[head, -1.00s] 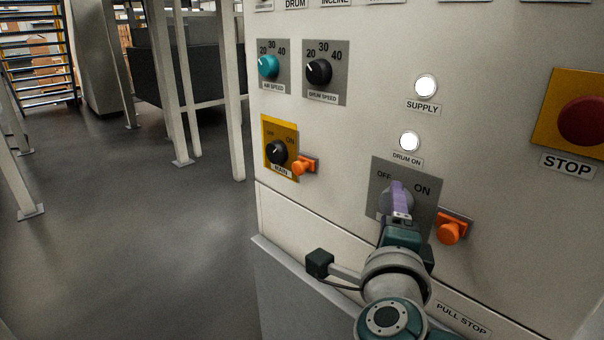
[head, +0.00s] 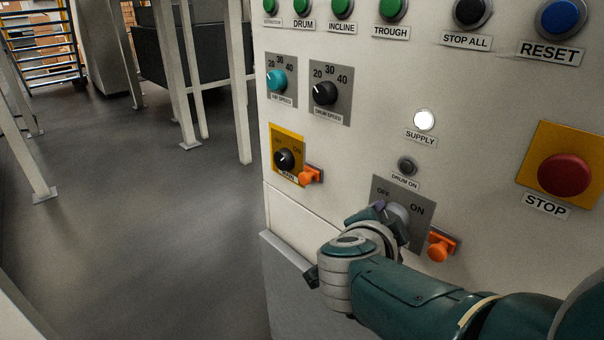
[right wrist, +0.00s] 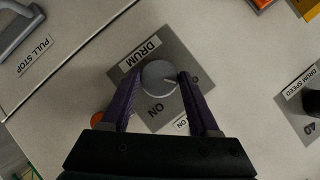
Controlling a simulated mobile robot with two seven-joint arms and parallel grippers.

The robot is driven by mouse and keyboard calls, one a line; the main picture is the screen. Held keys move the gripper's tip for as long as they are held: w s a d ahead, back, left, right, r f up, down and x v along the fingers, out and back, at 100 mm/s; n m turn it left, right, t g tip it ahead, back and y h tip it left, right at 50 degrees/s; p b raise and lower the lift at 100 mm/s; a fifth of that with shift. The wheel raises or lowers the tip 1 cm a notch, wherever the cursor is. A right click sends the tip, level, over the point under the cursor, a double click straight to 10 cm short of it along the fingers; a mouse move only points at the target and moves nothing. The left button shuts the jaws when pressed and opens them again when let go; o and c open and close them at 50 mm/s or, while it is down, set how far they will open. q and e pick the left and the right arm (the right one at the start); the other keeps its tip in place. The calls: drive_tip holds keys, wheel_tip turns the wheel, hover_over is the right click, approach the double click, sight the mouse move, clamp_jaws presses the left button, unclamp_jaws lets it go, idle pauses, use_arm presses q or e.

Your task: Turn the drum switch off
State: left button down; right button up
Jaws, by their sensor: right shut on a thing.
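The drum switch is a round grey knob (head: 398,217) on a grey plate (head: 425,208) marked OFF and ON. It also shows in the right wrist view (right wrist: 158,76), between the purple fingers. My right gripper (head: 384,209) is shut on the knob, with one finger on each side of it. In the head view the wrist hides part of the plate, and the arm comes from the lower right. The DRUM ON lamp (head: 407,166) above the switch is dark. My left gripper is not in view.
The SUPPLY lamp (head: 424,120) is lit white. An orange lock piece (head: 439,247) sits close to the right of the switch. The red STOP button (head: 565,175) is at the right. The MAIN switch (head: 284,159) is at the left. Open floor (head: 150,230) lies left of the panel.

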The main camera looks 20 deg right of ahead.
drive_tip(key=shift+n+g, duration=0.4)
drive_tip(key=shift+g, duration=0.2)
drive_tip(key=o, duration=1.4)
